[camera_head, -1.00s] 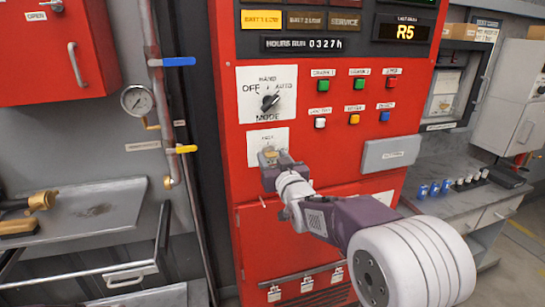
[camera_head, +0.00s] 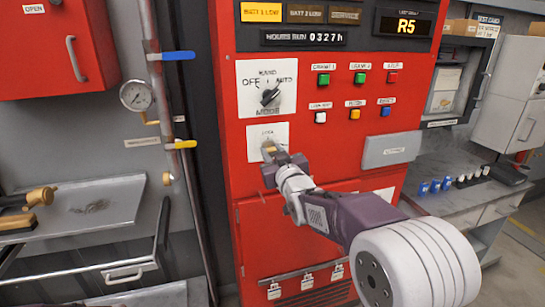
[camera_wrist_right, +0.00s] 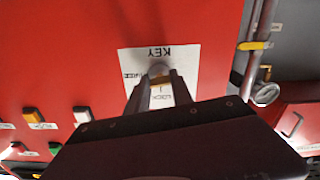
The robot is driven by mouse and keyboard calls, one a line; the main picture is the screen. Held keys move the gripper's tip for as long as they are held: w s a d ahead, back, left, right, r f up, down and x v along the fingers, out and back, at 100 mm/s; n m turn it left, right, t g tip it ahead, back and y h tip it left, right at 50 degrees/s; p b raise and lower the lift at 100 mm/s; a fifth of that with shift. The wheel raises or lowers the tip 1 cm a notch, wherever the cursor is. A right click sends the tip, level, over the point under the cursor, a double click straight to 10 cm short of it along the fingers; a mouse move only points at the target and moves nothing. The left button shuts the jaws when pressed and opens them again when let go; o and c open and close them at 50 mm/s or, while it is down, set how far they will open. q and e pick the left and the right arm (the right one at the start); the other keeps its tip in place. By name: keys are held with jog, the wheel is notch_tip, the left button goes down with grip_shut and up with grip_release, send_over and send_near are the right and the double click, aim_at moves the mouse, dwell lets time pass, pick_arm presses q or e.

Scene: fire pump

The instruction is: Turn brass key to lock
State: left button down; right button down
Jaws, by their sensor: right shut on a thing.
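The brass key (camera_head: 270,149) sits in the white key plate (camera_head: 281,129) on the red pump panel, below the mode knob (camera_head: 271,97). My right gripper (camera_head: 271,155) is at the plate with its fingers closed on the key. In the right wrist view the right gripper (camera_wrist_right: 160,84) reaches the round lock (camera_wrist_right: 158,70) on the plate labelled KEY and LOCK, seen upside down. A small bit of brass (camera_wrist_right: 160,80) shows between the fingers; most of the key is hidden. My left gripper is not in view.
Several coloured buttons (camera_head: 359,78) sit right of the mode knob. A grey plate (camera_head: 391,149) is on the panel to the right of my gripper. Pipes with a blue lever (camera_head: 178,56) and yellow lever (camera_head: 181,144) run left of the panel.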

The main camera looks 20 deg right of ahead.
jog(key=shift+f+n+b, duration=0.2)
jog(key=shift+n+b, duration=5.6)
jog(key=shift+n, duration=2.3)
jog(key=c, duration=1.1)
grip_release()
jog(key=shift+r, duration=0.15)
